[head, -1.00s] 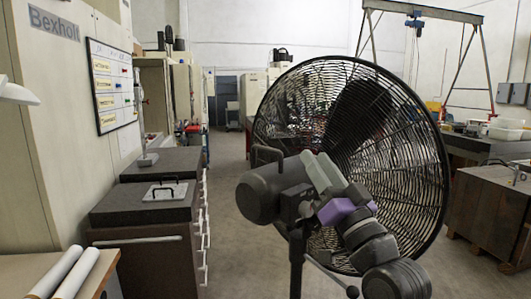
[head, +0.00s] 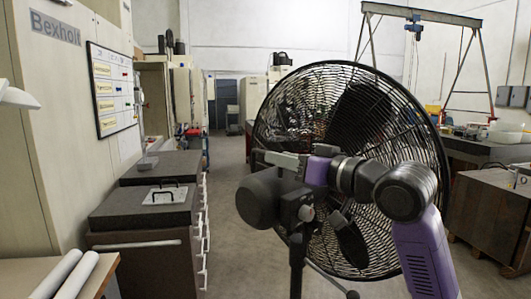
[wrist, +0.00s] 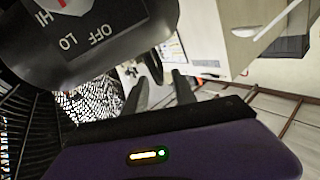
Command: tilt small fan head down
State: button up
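The fan has a large black round wire cage (head: 300,85), a dark motor housing (head: 257,200) behind it and a pole (head: 297,262) below. The cage stands close to upright. In the wrist view the housing (wrist: 120,60) fills the upper left, with a dial marked HI, LO and OFF. My gripper (head: 272,158) is just above the housing, pointing left. In the wrist view, two grey fingers of my gripper (wrist: 160,82) stand apart. A dark curved bar, seemingly the fan's handle (wrist: 154,64), shows near their tips; contact cannot be told.
Dark cabinets (head: 150,212) with a flat plate and handle on top stand at left. A bench with white rolls (head: 65,275) is at the lower left. The aisle floor (head: 228,175) is clear.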

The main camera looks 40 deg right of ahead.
jog(key=w+p, duration=0.1)
jog(key=w, duration=0.5)
jog(key=shift+d, duration=0.1)
jog(key=shift+s, duration=0.1)
jog(key=shift+c, duration=0.2)
grip_shut()
dwell(1.0)
